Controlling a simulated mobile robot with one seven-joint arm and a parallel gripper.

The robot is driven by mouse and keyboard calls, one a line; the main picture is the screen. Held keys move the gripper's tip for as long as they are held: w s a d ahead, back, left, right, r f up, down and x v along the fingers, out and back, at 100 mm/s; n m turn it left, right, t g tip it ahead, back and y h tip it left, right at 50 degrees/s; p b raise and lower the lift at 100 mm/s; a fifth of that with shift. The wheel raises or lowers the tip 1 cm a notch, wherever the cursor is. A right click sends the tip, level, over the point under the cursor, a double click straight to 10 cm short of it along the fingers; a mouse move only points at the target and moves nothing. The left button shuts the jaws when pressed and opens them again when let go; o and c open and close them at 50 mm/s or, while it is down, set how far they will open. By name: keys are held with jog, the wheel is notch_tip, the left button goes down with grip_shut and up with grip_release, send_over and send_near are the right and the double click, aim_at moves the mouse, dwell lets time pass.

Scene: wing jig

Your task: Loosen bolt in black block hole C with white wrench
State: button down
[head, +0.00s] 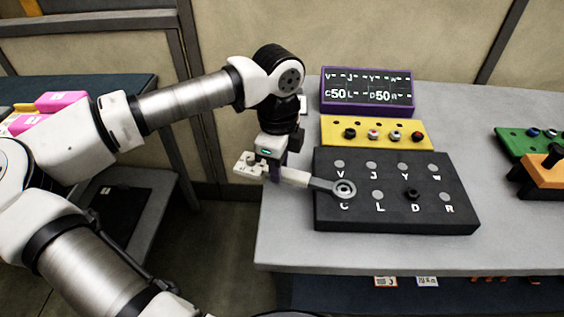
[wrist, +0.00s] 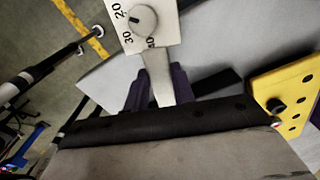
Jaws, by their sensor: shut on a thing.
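The black block (head: 330,217) lies on the grey table in the head view, with lettered holes in two rows. The white wrench (head: 297,178) reaches from my gripper to the block. Its ring end sits over hole C at the front left, with a round bolt head showing inside the ring. A black bolt (head: 411,194) stands in hole D. My gripper (head: 275,172) is left of the block, shut on the wrench handle. In the wrist view, the wrench's dial end (wrist: 170,35) shows beyond my purple gripper fingers (wrist: 152,92); its ring end is hidden there.
A purple-framed display (head: 367,92) reads C 50 and D 50. A yellow block (head: 375,131) with several bolts stands behind the black block. A green block (head: 520,141) and an orange block (head: 545,172) are at the right. The grey table (head: 500,235) is clear front right.

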jog(key=shift+s, duration=0.1)
dwell(0.3)
jog(key=shift+s+a+n+b, duration=0.15)
jog(key=shift+s+n+b, duration=0.4)
jog(key=shift+n, duration=0.05)
jog(key=shift+s+a+r+n+b, duration=0.1)
jog(key=shift+s+r+n+b, duration=0.1)
jog(key=shift+s+n+b, duration=0.4)
jog(key=shift+s, duration=0.15)
jog(key=shift+s+n, duration=0.25)
jog(key=shift+n, duration=0.05)
jog(key=shift+s+r+n+b, duration=0.1)
jog(key=shift+s+n+b, duration=0.65)
jog(key=shift+s+n, duration=0.35)
jog(key=shift+s, duration=0.1)
